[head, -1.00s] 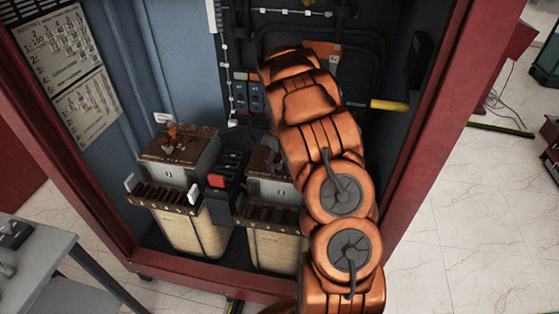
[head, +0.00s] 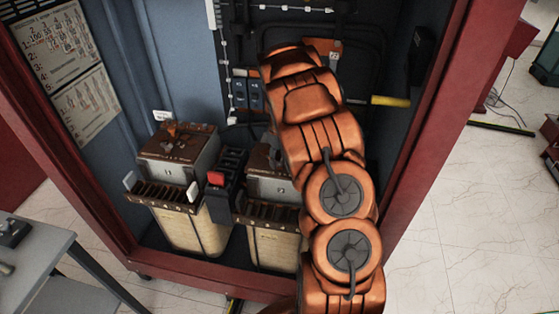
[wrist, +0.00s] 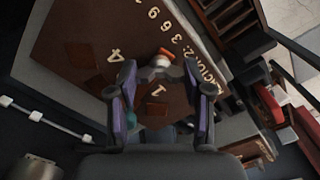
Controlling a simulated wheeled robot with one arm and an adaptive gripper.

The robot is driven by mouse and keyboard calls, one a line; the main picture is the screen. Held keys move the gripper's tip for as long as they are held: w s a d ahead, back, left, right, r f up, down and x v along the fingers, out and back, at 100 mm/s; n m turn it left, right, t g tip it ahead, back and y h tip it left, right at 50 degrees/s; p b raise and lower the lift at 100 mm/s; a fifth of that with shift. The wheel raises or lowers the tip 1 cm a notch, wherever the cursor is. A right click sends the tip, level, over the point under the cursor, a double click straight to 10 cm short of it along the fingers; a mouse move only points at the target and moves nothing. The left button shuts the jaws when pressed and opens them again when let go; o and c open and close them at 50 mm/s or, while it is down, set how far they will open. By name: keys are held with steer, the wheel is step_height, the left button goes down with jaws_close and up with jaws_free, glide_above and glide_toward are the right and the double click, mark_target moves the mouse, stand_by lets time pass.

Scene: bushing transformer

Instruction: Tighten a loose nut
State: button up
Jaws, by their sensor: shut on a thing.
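The brown transformer top plate (wrist: 85,55) fills much of the wrist view and carries pale numbers. A small metallic nut-like piece with an orange-red end (wrist: 161,64) stands over the plate near the number 1. My gripper (wrist: 168,83) has its two fingers on either side of this piece and is shut on it. Its exact contact is partly dark. In the head view my arm covers the gripper and the right-hand part of the work area.
A red cabinet frame (head: 415,150) encloses the space. A left transformer (head: 180,150) and a middle transformer (head: 268,182) stand inside, with a red-topped switch block (head: 218,185) between them. A yellow handle (head: 389,101) projects at the right. A grey table (head: 40,262) stands outside at left.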

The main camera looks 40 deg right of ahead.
steer(key=m+b, duration=0.4)
steer(key=m, duration=0.1)
steer(key=shift+f+b, duration=0.15)
steer(key=shift+b, duration=0.15)
steer(key=m+b, duration=0.2)
steer(key=m, duration=0.2)
steer(key=shift+m, duration=0.3)
steer(key=shift+r+b, duration=0.2)
steer(key=shift+b, duration=0.1)
steer(key=o, duration=1.2)
steer(key=shift+c, duration=0.2)
